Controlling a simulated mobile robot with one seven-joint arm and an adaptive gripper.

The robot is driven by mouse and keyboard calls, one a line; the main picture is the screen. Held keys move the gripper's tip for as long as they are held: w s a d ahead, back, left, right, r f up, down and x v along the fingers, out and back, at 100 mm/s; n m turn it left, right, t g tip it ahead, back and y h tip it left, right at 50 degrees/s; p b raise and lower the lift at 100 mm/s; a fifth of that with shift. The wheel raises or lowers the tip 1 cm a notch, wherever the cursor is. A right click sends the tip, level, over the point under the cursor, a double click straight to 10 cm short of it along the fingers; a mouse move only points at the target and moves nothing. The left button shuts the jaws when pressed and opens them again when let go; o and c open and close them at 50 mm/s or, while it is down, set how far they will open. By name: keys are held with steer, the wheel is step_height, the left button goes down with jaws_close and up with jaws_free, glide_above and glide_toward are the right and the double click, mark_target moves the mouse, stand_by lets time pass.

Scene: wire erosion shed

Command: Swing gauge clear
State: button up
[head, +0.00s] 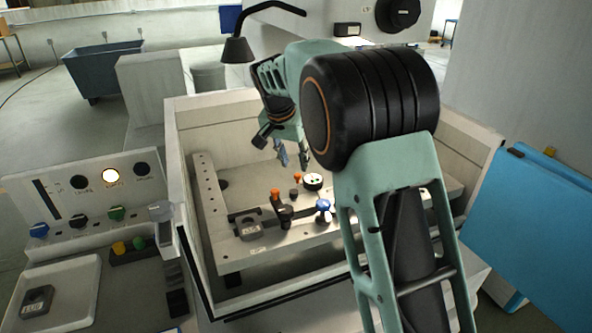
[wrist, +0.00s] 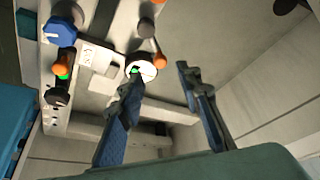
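A small round piece with a white face and a green mark, which looks like the gauge (head: 314,181), sits on the pale plate inside the machine tank. It also shows in the wrist view (wrist: 142,68), just beyond my left finger, which partly overlaps it. My gripper (head: 294,160) hangs above the plate, close to the left of the gauge. In the wrist view its two blue fingers (wrist: 158,82) stand well apart with nothing between them. I cannot tell how far above the plate the fingertips are. The gauge's mount is not clear.
Orange-topped posts (head: 276,194), a black knob (head: 285,214), a blue knob (head: 323,206) and a dark block (head: 248,229) stand on the plate. Tank walls (head: 187,240) surround it. A lamp (head: 238,49) hangs behind. A control panel (head: 95,195) and white tray (head: 82,282) are left.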

mark_target(298, 175)
steer(key=shift+x, duration=2.75)
jaws_close()
